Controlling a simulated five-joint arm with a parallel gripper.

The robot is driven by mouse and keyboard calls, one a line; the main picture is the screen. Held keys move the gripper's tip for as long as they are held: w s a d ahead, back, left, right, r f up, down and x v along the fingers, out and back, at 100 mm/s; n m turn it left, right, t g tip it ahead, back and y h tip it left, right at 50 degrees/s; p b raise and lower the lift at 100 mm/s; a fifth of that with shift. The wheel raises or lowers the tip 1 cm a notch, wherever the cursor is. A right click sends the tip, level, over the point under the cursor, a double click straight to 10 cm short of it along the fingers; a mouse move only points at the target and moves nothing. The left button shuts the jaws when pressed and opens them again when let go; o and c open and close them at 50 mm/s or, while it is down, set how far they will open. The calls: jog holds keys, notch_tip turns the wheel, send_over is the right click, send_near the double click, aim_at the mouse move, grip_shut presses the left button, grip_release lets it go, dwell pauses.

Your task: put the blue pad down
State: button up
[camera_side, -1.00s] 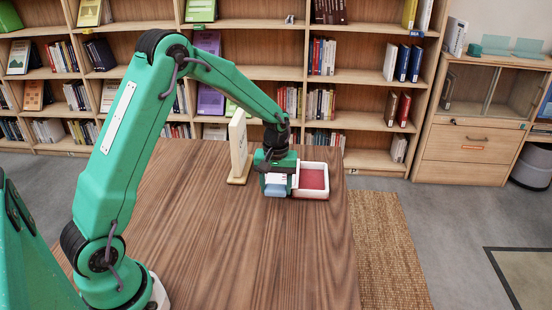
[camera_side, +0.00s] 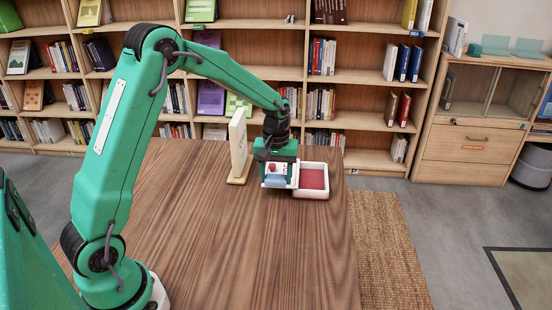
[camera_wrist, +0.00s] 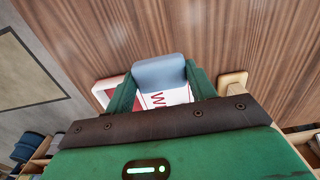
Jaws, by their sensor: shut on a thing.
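The blue pad (camera_side: 275,180) is at the far end of the wooden table, between the green fingers of my gripper (camera_side: 279,176). In the wrist view the blue pad (camera_wrist: 158,71) shows between both fingertips, and my gripper (camera_wrist: 160,84) is shut on it. A white surface with red lettering (camera_wrist: 165,98) lies right behind the pad, between the fingers; I cannot tell whether it is part of the pad. I cannot tell whether the pad touches the table.
A white tray with a red floor (camera_side: 325,193) stands close at the right of my gripper. An upright cream board on a wooden foot (camera_side: 239,148) stands at the left. The near table (camera_side: 230,250) is clear. Bookshelves (camera_side: 255,73) stand behind.

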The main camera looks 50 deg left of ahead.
jog(key=shift+w+d, duration=0.1)
jog(key=shift+w, duration=0.05)
jog(key=shift+w+d+r+m, duration=0.2)
jog(key=shift+w+d+m, duration=0.2)
jog(key=shift+w+m, duration=0.45)
jog(key=w+d+r+m, duration=0.3)
jog(key=w+d+m, duration=0.5)
jog(key=m, duration=0.8)
jog(key=shift+w+d, duration=0.35)
jog(key=shift+d, duration=0.05)
jog(key=shift+r, duration=0.1)
send_over(310, 183)
notch_tip(310, 183, down, 7)
jog(key=shift+f, duration=2)
jog(key=shift+f, duration=0.15)
